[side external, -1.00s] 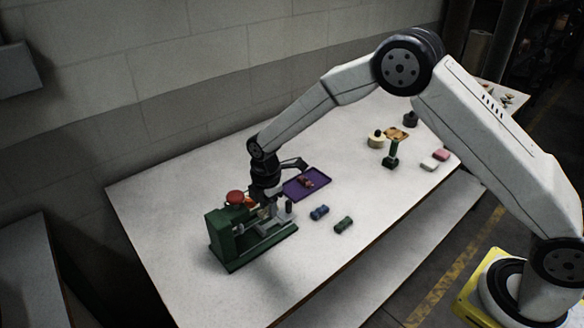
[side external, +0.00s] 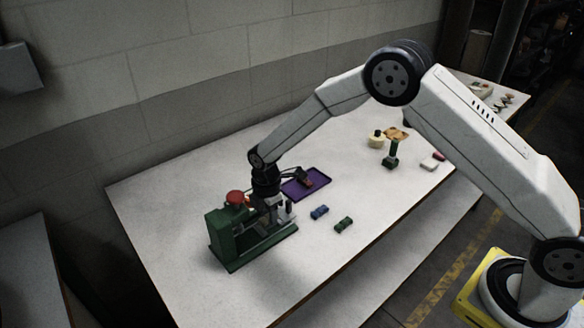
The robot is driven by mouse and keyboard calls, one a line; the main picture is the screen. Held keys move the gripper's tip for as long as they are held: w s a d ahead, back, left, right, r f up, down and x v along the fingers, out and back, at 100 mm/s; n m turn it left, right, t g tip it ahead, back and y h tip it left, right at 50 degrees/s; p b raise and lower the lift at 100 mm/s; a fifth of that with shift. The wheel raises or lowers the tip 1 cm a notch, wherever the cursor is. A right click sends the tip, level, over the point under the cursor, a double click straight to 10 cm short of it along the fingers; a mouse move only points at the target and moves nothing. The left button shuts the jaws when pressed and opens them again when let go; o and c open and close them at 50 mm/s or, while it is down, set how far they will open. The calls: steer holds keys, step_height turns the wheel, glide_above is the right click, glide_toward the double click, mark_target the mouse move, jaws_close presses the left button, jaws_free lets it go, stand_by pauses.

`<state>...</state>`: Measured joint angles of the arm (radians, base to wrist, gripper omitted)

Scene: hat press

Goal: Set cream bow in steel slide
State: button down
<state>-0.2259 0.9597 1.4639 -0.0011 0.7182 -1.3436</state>
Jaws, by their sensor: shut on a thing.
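My gripper (side external: 275,207) points down at the steel slide (side external: 288,219) of the green press (side external: 222,238), at the press's right part. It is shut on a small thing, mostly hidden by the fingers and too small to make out. I take it to be the cream bow, as no cream bow shows loose on the table. I cannot tell whether it touches the slide. A dark upright knob (side external: 289,204) stands right beside the gripper. The press has a red round top (side external: 235,197) to the left of my wrist.
A blue bow (side external: 319,212) and a green bow (side external: 343,224) lie to the right. Farther back are a green stand (side external: 391,160), a cream round piece (side external: 377,142) and a pale block (side external: 429,165). The front table is clear.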

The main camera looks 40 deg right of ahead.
steer(key=shift+f, duration=0.6)
stand_by(1.3)
steer(key=shift+c, duration=1.4)
jaws_free()
steer(key=shift+r, duration=3.95)
steer(key=shift+s+d+r+m, duration=0.3)
steer(key=shift+d+m, duration=0.05)
steer(key=shift+m, duration=0.05)
steer(key=s+d+r+m+t, duration=0.1)
steer(key=s+d+r+m, duration=0.1)
steer(key=s+m, duration=0.3)
steer(key=s+d+r+m, duration=0.2)
steer(key=s+d+m, duration=0.3)
steer(key=s, duration=0.5)
steer(key=s+d+r+m+t, duration=0.1)
steer(key=s+d+m, duration=0.3)
steer(key=s+m, duration=0.3)
steer(key=shift+s+r+t, duration=0.15)
steer(key=shift+r+t, duration=0.15)
steer(key=shift+r, duration=0.1)
